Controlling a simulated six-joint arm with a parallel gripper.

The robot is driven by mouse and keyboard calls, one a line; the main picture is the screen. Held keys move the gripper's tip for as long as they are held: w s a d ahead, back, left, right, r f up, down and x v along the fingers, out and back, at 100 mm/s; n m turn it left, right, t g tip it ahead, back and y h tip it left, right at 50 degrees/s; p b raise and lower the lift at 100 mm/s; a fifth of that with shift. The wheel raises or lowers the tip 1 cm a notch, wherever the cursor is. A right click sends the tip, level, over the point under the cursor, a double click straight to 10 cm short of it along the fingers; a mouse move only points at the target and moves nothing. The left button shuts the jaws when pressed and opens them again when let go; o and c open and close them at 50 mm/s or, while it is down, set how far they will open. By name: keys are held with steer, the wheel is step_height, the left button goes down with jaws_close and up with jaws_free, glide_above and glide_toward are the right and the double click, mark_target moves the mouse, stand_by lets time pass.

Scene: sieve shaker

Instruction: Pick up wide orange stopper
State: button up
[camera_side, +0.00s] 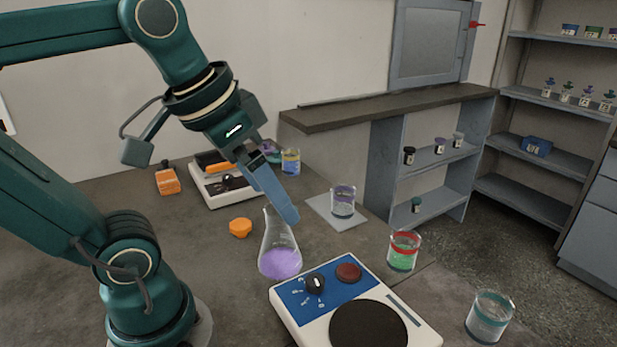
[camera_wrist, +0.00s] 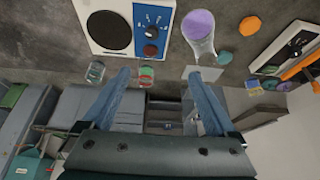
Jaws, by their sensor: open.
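The wide orange stopper (camera_side: 240,227) lies on the grey bench, left of a conical flask with purple liquid (camera_side: 280,258). In the wrist view the stopper (camera_wrist: 250,26) is at the upper right, beside the flask (camera_wrist: 200,32). My gripper (camera_side: 287,216) is above the bench, close to the neck of the flask in the side view, tilted down to the right. In the wrist view its two blue fingers (camera_wrist: 159,76) are wide apart with nothing between them. The gripper is apart from the stopper.
A white device with a blue panel and dark plate (camera_side: 367,330) stands in front. A second device (camera_side: 215,192) stands behind the stopper, with an orange block (camera_side: 167,182) beside it. Beakers (camera_side: 343,201), (camera_side: 403,252), (camera_side: 489,318) stand to the right.

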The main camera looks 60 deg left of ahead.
steer(key=w+a+r+n+g, duration=0.1)
steer(key=w+a+n+g, duration=0.2)
steer(key=a, duration=0.8)
steer(key=n+g, duration=0.1)
steer(key=g, duration=0.1)
glide_toward(239, 224)
step_height(239, 224, down, 9)
steer(key=shift+w+a+r, duration=0.1)
steer(key=shift+c, duration=0.3)
